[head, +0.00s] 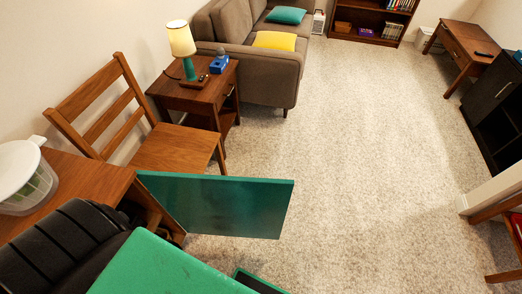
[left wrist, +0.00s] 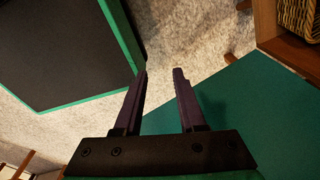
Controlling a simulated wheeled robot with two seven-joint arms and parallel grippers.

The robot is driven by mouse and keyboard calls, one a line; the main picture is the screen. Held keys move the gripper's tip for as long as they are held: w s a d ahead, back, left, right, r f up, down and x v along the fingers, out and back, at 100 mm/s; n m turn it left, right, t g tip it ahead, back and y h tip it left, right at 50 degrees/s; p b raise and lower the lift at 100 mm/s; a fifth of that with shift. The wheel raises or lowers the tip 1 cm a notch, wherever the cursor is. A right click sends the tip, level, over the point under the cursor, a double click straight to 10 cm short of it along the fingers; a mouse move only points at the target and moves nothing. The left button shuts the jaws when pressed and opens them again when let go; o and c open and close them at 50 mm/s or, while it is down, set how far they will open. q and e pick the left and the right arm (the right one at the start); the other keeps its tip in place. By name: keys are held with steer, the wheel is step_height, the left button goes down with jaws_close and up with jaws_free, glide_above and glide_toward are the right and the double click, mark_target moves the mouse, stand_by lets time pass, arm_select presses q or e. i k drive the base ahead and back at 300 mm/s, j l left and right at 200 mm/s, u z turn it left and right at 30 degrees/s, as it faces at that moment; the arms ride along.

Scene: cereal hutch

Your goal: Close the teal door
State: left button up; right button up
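The teal door (head: 225,205) is a flat panel that stands open in the head view, jutting out to the right over the carpet from the wooden hutch (head: 75,185) at the left. In the left wrist view the teal door (left wrist: 265,115) fills the lower right, behind and beside the right finger. My left gripper (left wrist: 160,74) is open with nothing between its two dark fingers. I cannot tell whether a finger touches the door. In the head view my left gripper is hidden and only my arm shows at the lower left. My right gripper is not in view.
A wooden chair (head: 175,148) stands just behind the door. A side table (head: 195,95) with a lamp (head: 182,42) and a sofa (head: 265,55) are further back. A white-lidded container (head: 25,180) sits on the hutch. A wicker basket (left wrist: 300,16) shows at upper right. Carpet right of the door is clear.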

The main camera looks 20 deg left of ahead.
mark_target(244, 207)
steer(key=i+l+z, duration=0.15)
steer(key=l, duration=0.25)
steer(key=i+l+z, duration=0.15)
steer(key=l, duration=0.25)
steer(key=i+l+z, duration=0.15)
steer(key=l, duration=0.2)
steer(key=i+l+z, duration=0.15)
steer(key=i+u, duration=0.7)
steer(key=u, duration=0.25)
steer(key=i+l+u, duration=0.15)
steer(key=i+u, duration=0.3)
steer(key=i+l+u, duration=0.15)
steer(key=l+u, duration=0.15)
steer(key=u, duration=0.2)
steer(key=i+u, duration=0.15)
steer(key=u, duration=0.3)
steer(key=i+j+u, duration=0.1)
steer(key=u, duration=0.3)
steer(key=i+u, duration=0.15)
steer(key=u, duration=0.3)
steer(key=i+l+u, duration=0.1)
steer(key=u, duration=0.3)
steer(key=i+l+u, duration=0.1)
steer(key=u, duration=0.35)
steer(key=i+l+u, duration=0.1)
steer(key=u, duration=0.35)
steer(key=l+u, duration=0.25)
steer(key=u, duration=0.15)
steer(key=i, duration=0.05)
